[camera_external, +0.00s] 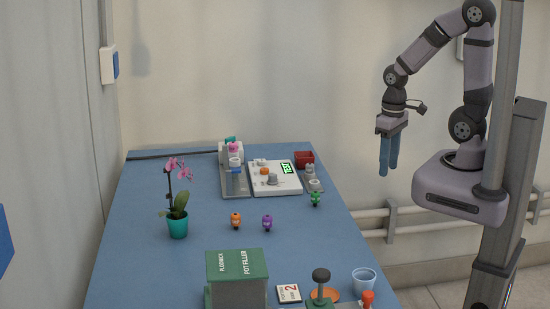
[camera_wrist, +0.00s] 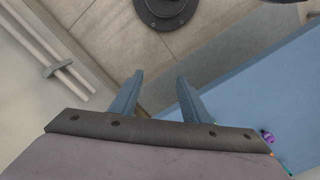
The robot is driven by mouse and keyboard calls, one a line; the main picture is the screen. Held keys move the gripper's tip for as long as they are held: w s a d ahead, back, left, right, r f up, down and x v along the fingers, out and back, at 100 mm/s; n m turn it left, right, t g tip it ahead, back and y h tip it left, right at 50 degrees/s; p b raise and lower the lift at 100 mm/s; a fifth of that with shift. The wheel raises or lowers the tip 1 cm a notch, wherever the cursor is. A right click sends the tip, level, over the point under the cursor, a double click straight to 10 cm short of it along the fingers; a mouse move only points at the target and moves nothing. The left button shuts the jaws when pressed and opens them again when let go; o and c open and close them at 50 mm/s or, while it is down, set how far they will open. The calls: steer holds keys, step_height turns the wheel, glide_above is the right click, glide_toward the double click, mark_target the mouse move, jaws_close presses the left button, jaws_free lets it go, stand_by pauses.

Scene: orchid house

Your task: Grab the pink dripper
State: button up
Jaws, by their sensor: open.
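A small pink object (camera_external: 233,147), which looks like the pink dripper, sits up on the grey and white device (camera_external: 236,180) at the table's far edge. It is small and partly merged with the parts around it. My gripper (camera_external: 389,173) hangs pointing down, beyond the table's right edge, far to the right of the pink object. In the wrist view my gripper (camera_wrist: 160,92) has its two blue fingers apart with nothing between them. The pink object is not seen in the wrist view.
On the blue table (camera_external: 205,205) stand orange (camera_external: 236,220), purple (camera_external: 267,222) and green (camera_external: 315,199) drippers. A potted orchid (camera_external: 178,225) stands left, a white panel (camera_external: 275,183) at the back, and a green box (camera_external: 237,275), a blue cup (camera_external: 364,280) and a stamp-like tool (camera_external: 321,280) in front.

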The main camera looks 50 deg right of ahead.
steer(key=w+a+r+t+y+p, duration=0.1)
steer(key=w+a+t, duration=0.3)
steer(key=w, duration=0.7)
steer(key=w+a+t+y+p, duration=0.1)
steer(key=w+a+t, duration=0.1)
steer(key=w+a, duration=0.7)
steer(key=t+h+p, duration=0.2)
steer(key=t+p, duration=0.4)
steer(key=t, duration=0.2)
glide_toward(236, 144)
steer(key=shift+x, duration=5.65)
jaws_close()
